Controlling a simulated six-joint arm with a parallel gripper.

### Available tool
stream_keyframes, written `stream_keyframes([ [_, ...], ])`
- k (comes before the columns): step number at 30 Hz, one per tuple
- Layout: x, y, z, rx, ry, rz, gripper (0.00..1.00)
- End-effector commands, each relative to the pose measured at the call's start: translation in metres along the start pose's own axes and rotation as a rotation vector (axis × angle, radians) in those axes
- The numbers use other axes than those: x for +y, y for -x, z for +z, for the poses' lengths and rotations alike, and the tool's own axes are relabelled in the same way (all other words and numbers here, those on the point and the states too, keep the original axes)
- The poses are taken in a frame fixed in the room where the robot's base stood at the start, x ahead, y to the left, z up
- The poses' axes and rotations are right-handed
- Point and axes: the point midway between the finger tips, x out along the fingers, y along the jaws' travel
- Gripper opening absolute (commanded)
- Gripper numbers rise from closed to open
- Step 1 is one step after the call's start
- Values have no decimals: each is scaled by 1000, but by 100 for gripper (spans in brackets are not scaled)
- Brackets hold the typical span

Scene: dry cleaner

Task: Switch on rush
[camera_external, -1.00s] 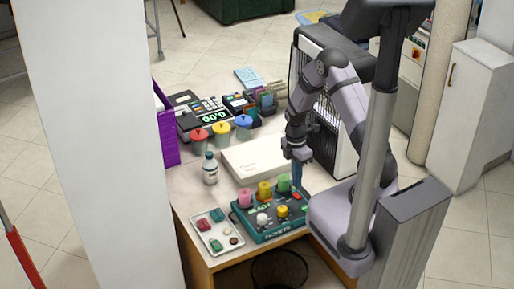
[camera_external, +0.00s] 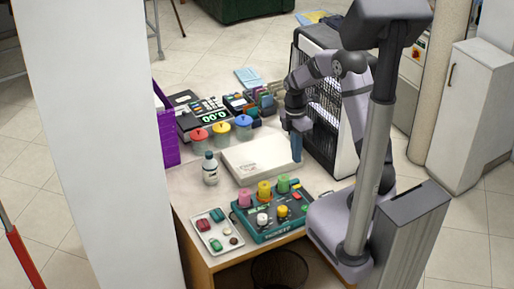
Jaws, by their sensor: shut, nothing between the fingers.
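A teal control box (camera_external: 270,234) stands near the front of the counter. Pink (camera_external: 245,197), yellow (camera_external: 264,190) and green (camera_external: 283,183) round pieces stand along its back. A white knob (camera_external: 262,219) and a yellow knob (camera_external: 282,212) are on its face. Small red parts (camera_external: 297,196) show at its right side. The labels are too small to read, so I cannot tell which control is rush or whether it is on. My gripper (camera_external: 297,158) has blue fingers, shut and empty. It points down behind the box, by the right end of a white flat carton (camera_external: 252,157).
A white tray (camera_external: 218,231) with small coloured pieces lies left of the box. A bottle (camera_external: 210,168), several lidded tubs (camera_external: 221,132) and a till (camera_external: 195,110) stand behind. A black-grilled unit (camera_external: 320,105) rises close behind my gripper.

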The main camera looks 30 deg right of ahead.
Motion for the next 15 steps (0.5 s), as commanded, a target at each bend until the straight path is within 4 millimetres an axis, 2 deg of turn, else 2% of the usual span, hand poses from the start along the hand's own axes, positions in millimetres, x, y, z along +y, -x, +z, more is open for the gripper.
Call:
stream_keyframes([
  [15,-4,-6,-1,0,0,4,0],
])
